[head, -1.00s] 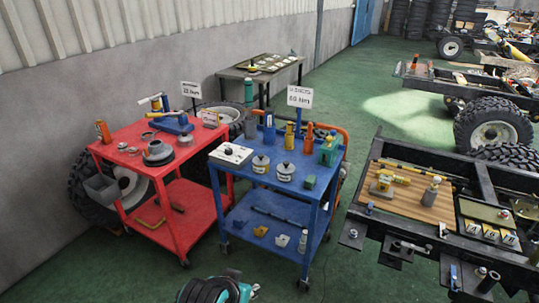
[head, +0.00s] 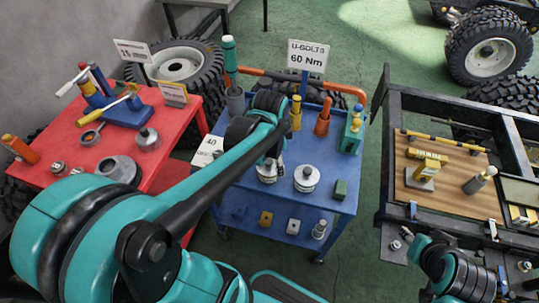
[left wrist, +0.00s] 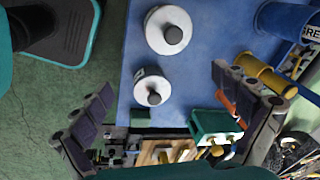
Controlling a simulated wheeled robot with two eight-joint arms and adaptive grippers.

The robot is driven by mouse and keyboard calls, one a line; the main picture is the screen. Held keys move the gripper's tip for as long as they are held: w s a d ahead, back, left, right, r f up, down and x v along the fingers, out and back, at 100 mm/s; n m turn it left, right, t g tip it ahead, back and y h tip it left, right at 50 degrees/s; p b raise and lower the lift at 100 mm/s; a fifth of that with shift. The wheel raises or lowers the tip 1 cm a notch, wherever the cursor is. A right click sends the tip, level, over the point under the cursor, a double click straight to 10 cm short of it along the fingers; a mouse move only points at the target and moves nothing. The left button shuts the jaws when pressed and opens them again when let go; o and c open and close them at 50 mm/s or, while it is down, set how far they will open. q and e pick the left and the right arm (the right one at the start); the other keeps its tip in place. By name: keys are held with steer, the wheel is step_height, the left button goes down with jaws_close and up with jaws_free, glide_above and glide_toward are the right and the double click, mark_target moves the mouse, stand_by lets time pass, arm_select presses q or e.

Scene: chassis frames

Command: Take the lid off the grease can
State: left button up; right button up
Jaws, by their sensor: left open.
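Two silver lidded cans, a left can (head: 266,177) and a right can (head: 306,179), stand upright on the blue cart's top. Both lids are on, each with a dark knob; I cannot tell which is the grease can. In the left wrist view the left can (left wrist: 183,20) is above and the right can (left wrist: 153,88) lower. My left gripper (head: 277,158) is over the cart by the cans, partly hiding the left one. In the left wrist view its fingers (left wrist: 163,84) are spread wide and empty. A blue container (left wrist: 285,20) there shows the letters "GRE".
A red cart (head: 170,175) stands left. A chassis with a wooden board (head: 440,207) stands right.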

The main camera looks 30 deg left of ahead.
arm_select(q)
steer(key=w+a+m, duration=0.1)
steer(key=a+f+m+g+p, duration=0.1)
steer(key=w+a+m+g+p, duration=0.1)
steer(key=m, duration=0.1)
steer(key=shift+w+f, duration=0.3)
steer(key=shift+w, duration=0.05)
steer(key=shift+a+f+m+p, duration=0.3)
steer(key=shift+m, duration=0.1)
steer(key=f, duration=0.1)
steer(key=f+b, duration=0.1)
steer(key=shift+w+a+f+m, duration=0.2)
steer(key=shift+f+m, duration=0.1)
steer(key=shift+f, duration=0.1)
step_height(320, 180, down, 6)
steer(key=shift+s+r+b, duration=0.15)
steer(key=shift+r+b, duration=0.05)
steer(key=shift+b, duration=1)
arm_select(e)
steer(key=shift+s+d+r, duration=0.1)
steer(key=shift+r, duration=0.1)
arm_select(q)
steer(key=shift+r, duration=0.1)
steer(key=c, duration=1.5)
steer(key=shift+s+d, duration=0.1)
steer(key=shift+s, duration=0.05)
steer(key=c, duration=0.4)
arm_select(e)
steer(key=shift+s+d, duration=0.1)
steer(key=shift+s, duration=0.1)
